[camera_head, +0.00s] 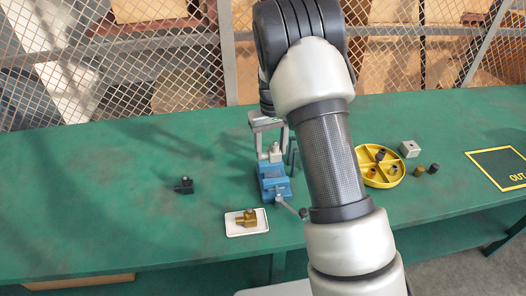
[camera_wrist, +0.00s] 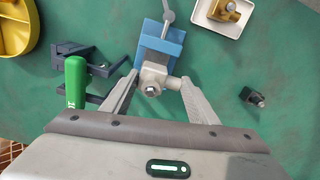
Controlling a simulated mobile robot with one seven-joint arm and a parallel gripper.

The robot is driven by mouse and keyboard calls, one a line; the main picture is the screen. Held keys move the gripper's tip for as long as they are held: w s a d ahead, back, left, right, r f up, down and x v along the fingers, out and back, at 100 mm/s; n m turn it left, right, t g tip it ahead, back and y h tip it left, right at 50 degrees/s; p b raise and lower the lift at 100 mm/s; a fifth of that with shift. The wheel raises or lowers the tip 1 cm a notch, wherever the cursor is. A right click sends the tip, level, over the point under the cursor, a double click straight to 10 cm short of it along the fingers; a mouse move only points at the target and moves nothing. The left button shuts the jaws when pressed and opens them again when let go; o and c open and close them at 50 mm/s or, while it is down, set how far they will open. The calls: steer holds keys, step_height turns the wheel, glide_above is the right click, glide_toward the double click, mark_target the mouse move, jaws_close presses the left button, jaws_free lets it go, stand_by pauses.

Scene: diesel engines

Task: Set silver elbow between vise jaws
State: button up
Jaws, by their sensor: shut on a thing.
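The silver elbow (camera_wrist: 153,76) sits between the fingertips of my gripper (camera_wrist: 160,78) in the wrist view, with its round opening facing the camera. My gripper is shut on it. In the head view the elbow (camera_head: 275,153) shows at my gripper (camera_head: 268,143), at the far end of the blue vise (camera_head: 273,182). The vise (camera_wrist: 162,40) lies just beyond and partly under the elbow in the wrist view. The elbow and fingers hide part of the jaws, so I cannot tell whether the elbow is seated between them or held above.
A dark fixture with a green handle (camera_wrist: 76,82) stands close beside the vise. A brass elbow (camera_head: 248,217) rests on a white tray (camera_head: 234,231). A black elbow (camera_head: 184,186) lies left. A yellow divided tray (camera_head: 386,184) and a grey block (camera_head: 409,149) stand right.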

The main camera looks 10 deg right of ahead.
mark_target(270, 167)
steer(key=shift+a+f+b, duration=0.1)
steer(key=shift+f+b, duration=2.5)
steer(key=shift+f, duration=1.6)
steer(key=shift+f, duration=0.1)
steer(key=o, duration=1.7)
steer(key=shift+r+p, duration=2.55)
steer(key=shift+r, duration=1.4)
